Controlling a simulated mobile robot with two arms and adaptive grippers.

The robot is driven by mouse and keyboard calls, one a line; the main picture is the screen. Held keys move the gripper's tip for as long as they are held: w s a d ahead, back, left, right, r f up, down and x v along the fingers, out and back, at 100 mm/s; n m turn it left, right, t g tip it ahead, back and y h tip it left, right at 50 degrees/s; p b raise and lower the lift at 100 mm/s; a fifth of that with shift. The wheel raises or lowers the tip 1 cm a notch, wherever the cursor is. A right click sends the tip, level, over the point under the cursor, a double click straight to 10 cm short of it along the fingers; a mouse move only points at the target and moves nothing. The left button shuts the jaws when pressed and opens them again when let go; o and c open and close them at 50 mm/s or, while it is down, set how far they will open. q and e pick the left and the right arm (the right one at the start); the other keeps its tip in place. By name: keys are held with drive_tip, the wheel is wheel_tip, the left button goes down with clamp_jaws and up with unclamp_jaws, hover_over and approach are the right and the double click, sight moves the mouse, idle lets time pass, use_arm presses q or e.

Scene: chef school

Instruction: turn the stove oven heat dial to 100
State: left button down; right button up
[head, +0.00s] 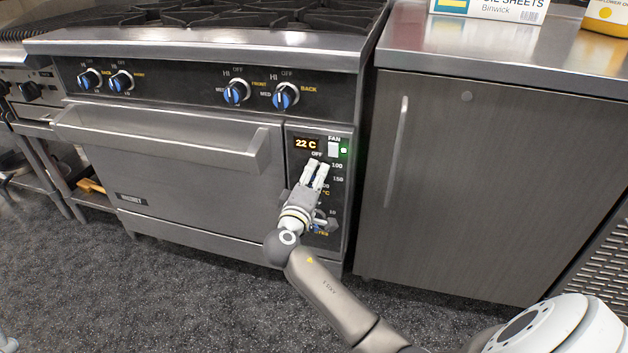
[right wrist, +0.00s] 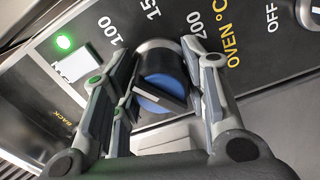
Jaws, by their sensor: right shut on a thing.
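The oven heat dial (right wrist: 160,82), blue-faced with a dark grip bar, shows in the right wrist view between the fingers of my right gripper (right wrist: 160,75). The fingers are shut on it, one on each side. The numbers 100, 150 and 200 and "OVEN °C" show around the dial. I cannot tell which number it points to. In the head view my right gripper (head: 316,168) reaches up to the control panel (head: 346,196) right of the oven door and hides the dial. The display (head: 306,143) reads 22 C. My left gripper is not in view.
The fan switch (head: 333,149) with a lit green light is just above the gripper. A lower knob (head: 319,224) is near my wrist. The oven door handle (head: 165,140) sticks out at the left. A grey cabinet (head: 480,170) stands at the right. Floor in front is clear.

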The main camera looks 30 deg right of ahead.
drive_tip(key=shift+f, duration=0.1)
idle(0.3)
drive_tip(key=o, duration=1)
drive_tip(key=shift+s, duration=0.1)
drive_tip(key=v, duration=1.2)
